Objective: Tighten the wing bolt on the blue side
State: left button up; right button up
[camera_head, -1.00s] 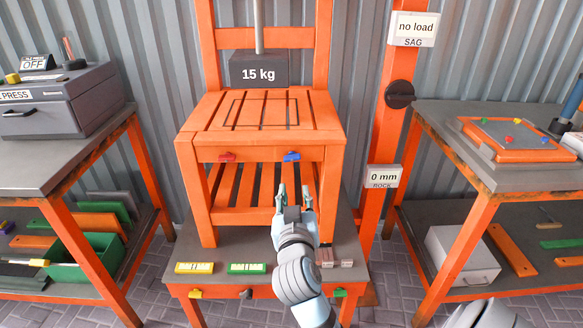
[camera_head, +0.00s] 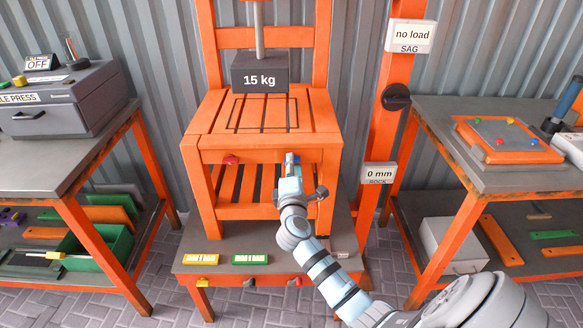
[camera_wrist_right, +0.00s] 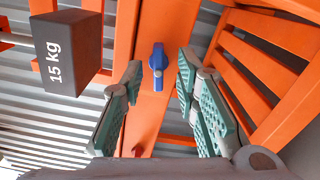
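The orange slatted stool (camera_head: 263,155) stands on the low central table, with a red wing bolt (camera_head: 231,160) on the left of its front rail. The blue wing bolt (camera_wrist_right: 158,62) is on the same rail to the right; in the head view my right gripper mostly hides it. My right gripper (camera_head: 291,160) is at the front rail by the blue bolt. In the right wrist view its two green-padded fingers are open, one on each side of the blue bolt, with gaps between. It holds nothing. My left gripper is not in view.
A 15 kg weight (camera_head: 260,75) hangs above the stool seat. Yellow (camera_head: 201,260) and green (camera_head: 250,259) blocks lie on the low table (camera_head: 222,244) in front. Side benches stand left (camera_head: 40,168) and right. An orange post with "no load" and "0 mm" signs stands right of the stool.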

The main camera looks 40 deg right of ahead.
jog(key=shift+w+d+r, duration=0.1)
jog(key=shift+w+d, duration=0.1)
jog(key=shift+w, duration=0.1)
grip_shut()
jog(key=shift+m+b, duration=0.55)
jog(key=shift+m, duration=0.55)
grip_release()
